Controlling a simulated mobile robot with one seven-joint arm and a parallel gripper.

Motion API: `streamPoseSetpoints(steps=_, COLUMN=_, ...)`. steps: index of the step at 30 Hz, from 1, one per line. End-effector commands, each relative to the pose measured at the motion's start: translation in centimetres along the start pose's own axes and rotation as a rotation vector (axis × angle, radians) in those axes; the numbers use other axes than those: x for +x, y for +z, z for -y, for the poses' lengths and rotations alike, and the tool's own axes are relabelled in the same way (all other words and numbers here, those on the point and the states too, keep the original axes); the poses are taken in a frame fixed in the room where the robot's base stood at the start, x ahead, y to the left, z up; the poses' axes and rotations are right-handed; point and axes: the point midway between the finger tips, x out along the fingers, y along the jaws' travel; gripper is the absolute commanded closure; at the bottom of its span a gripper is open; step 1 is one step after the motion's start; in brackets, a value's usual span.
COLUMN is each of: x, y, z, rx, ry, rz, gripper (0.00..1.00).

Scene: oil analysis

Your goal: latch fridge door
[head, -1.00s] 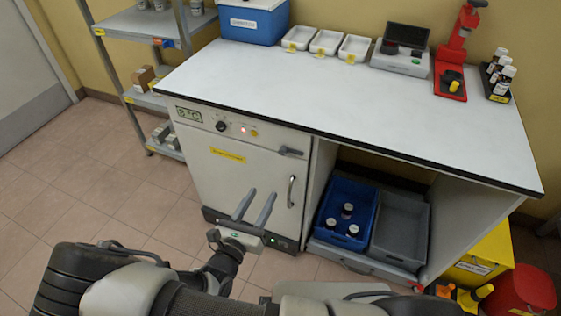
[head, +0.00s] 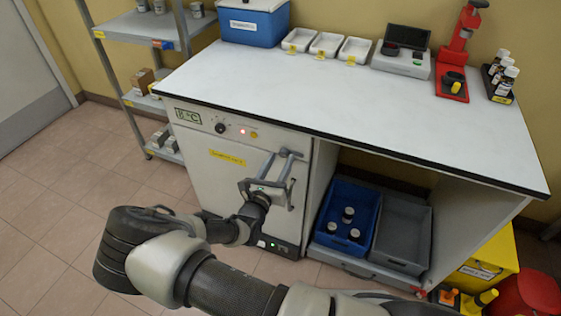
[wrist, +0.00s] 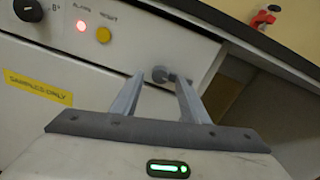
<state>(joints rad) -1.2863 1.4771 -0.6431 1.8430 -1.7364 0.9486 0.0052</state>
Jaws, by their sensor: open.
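The white under-counter fridge door (head: 225,176) looks closed, with a yellow label on its front. The dark latch lever (head: 291,152) is at the door's top right corner, roughly horizontal. My gripper (head: 281,157) is open and directly in front of it, pointing at the latch. In the wrist view the latch's round end (wrist: 160,74) shows between the two fingertips (wrist: 155,84); I cannot tell whether they touch it. The fingers partly hide the latch, and the vertical door handle is mostly hidden behind my gripper.
The worktop (head: 340,100) overhangs just above the door. An open bay right of the fridge holds a blue crate (head: 372,205) with several jars and a grey crate (head: 405,225). Shelving (head: 135,60) stands at left. The floor (head: 60,190) at left is clear.

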Motion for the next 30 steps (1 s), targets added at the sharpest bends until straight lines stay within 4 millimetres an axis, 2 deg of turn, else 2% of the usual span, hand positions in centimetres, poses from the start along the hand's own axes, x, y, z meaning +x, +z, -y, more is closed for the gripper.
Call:
streamPoseSetpoints(steps=4, x=0.92, y=-0.01, z=0.00, rx=0.001, ry=0.000, rz=0.000, gripper=0.59)
streamPoseSetpoints(steps=12, x=1.04, y=0.03, z=-0.01, rx=0.000, ry=0.000, rz=0.000, gripper=0.59)
streamPoseSetpoints(steps=20, x=1.02, y=0.03, z=0.01, rx=0.000, ry=0.000, rz=0.000, gripper=1.00)
streamPoseSetpoints(steps=30, x=1.03, y=0.17, z=0.06, rx=0.050, ry=-0.001, rz=0.002, gripper=1.00)
